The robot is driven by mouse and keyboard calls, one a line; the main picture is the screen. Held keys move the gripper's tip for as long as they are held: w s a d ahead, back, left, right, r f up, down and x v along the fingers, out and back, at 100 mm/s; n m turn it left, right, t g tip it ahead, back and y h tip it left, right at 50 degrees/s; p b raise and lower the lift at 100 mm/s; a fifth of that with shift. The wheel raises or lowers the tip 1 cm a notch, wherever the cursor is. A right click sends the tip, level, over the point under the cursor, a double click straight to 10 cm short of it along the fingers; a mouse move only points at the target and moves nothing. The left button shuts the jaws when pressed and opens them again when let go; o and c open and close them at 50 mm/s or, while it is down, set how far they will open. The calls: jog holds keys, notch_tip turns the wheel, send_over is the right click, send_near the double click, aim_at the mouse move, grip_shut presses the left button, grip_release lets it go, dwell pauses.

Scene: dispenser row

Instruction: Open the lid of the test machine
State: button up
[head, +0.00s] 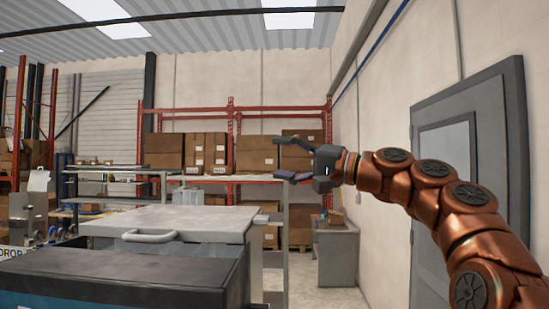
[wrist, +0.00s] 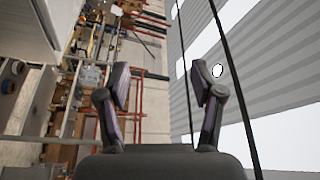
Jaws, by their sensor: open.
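The test machine appears to be the pale grey box with a flat lid (head: 190,221) in the head view. The lid lies level and looks closed. A light bar handle (head: 150,236) runs along its near edge. My gripper (head: 284,157) is above and to the right of the lid, pointing left, apart from the handle. Its two fingers are spread with nothing between them. They also show spread and empty in the wrist view (wrist: 161,82), where the room appears turned on its side. I cannot make out the handle there.
A dark box-like top (head: 110,275) fills the lower left, nearer than the lid. Red racks with cardboard boxes (head: 205,150) stand behind. A grey cabinet (head: 337,250) and a grey door (head: 470,150) are on the right. The air above the lid is clear.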

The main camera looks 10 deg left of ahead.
jog(key=v, duration=0.9)
